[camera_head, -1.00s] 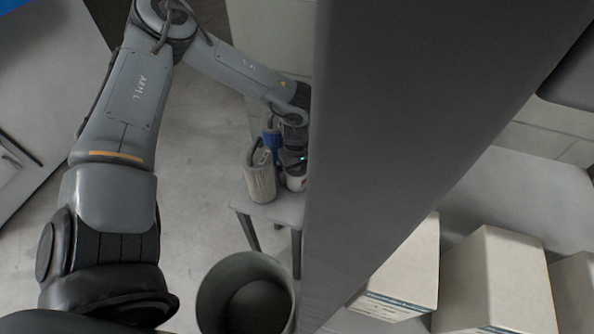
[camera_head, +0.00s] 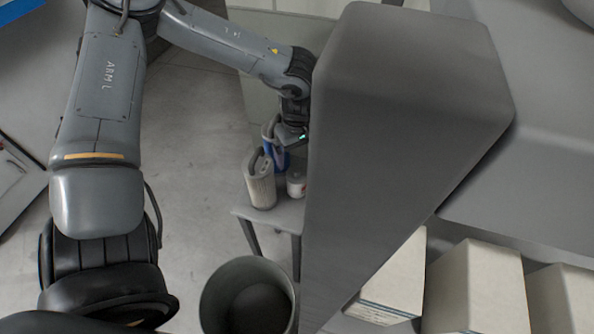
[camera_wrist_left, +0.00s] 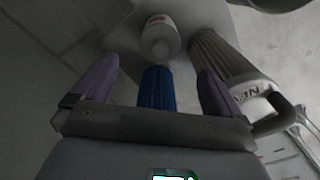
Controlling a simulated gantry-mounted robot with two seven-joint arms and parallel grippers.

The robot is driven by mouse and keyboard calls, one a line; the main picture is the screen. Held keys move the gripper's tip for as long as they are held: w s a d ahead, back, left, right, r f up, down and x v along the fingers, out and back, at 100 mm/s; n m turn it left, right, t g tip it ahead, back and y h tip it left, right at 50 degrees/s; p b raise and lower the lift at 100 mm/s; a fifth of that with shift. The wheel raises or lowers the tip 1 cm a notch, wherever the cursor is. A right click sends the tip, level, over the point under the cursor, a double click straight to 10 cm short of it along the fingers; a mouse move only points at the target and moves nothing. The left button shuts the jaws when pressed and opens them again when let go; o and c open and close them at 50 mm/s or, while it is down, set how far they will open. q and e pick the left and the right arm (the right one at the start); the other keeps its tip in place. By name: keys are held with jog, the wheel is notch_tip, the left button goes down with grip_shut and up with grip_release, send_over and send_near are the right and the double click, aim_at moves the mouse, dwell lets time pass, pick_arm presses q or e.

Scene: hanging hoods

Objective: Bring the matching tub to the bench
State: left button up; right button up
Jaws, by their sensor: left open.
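A pale ribbed container with a handle (camera_head: 261,190) stands at the left of a small grey stand (camera_head: 284,217). Its ribbed side and lettered top also show in the wrist view (camera_wrist_left: 217,55); the lettering is only partly readable. A blue container (camera_head: 283,160) stands behind it, partly hidden. A small white tub with a red mark (camera_head: 297,185) stands to the right. My left gripper (camera_head: 288,142) is at the blue container. In the wrist view its open fingers (camera_wrist_left: 158,72) lie on either side of the blue container (camera_wrist_left: 157,90), with gaps showing. My right gripper is out of view.
An open round bin (camera_head: 212,312) stands on the floor in front. Pale boxes (camera_head: 480,290) line the lower right. Floor left of the stand is clear.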

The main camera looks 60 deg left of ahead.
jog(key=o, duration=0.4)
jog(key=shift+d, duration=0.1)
